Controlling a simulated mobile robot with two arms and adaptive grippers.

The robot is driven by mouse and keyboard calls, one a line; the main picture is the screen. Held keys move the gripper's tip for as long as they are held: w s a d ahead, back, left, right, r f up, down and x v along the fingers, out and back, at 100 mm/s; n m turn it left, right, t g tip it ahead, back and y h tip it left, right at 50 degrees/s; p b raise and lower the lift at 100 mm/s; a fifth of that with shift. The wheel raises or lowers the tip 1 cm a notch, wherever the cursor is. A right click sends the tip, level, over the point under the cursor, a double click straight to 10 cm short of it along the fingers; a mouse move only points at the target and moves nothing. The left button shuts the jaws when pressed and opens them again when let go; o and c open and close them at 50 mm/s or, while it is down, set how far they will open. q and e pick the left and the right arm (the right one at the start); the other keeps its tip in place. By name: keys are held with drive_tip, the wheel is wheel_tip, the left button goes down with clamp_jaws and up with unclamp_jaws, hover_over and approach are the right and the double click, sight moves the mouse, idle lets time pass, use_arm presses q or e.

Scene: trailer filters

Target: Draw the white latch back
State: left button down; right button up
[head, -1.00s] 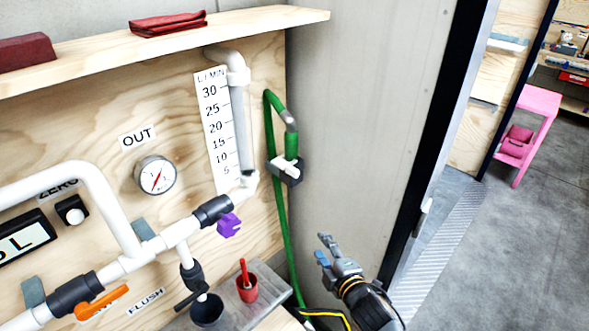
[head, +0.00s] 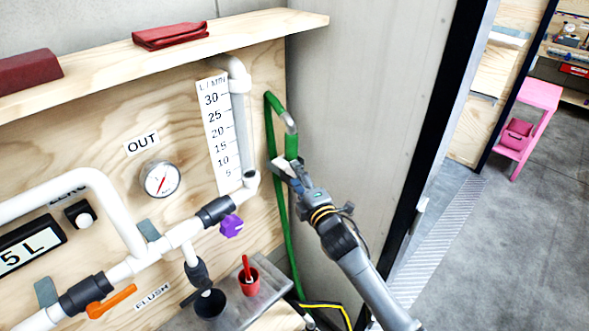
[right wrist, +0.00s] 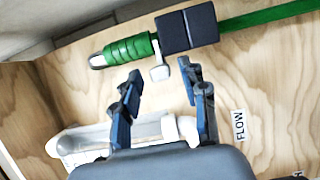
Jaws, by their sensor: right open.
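The white latch (right wrist: 160,73) is a small white tab below the black clip block (right wrist: 188,28) that holds the green hose (right wrist: 128,49) on the plywood panel. In the head view the latch (head: 282,161) is partly covered by my right gripper (head: 291,176). In the right wrist view my right gripper (right wrist: 160,80) is open, with one blue finger on each side of the latch. I cannot tell whether the fingers touch it. My left gripper is not in view.
White pipes (head: 175,236) with a purple valve handle (head: 231,226) and an orange handle (head: 111,301) run left of the clip. A white flow tube (head: 243,130) stands beside it. A grey wall (head: 365,110) is close on the right.

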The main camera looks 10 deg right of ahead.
drive_tip(key=shift+w+a, duration=0.15)
drive_tip(key=shift+w, duration=0.95)
clamp_jaws()
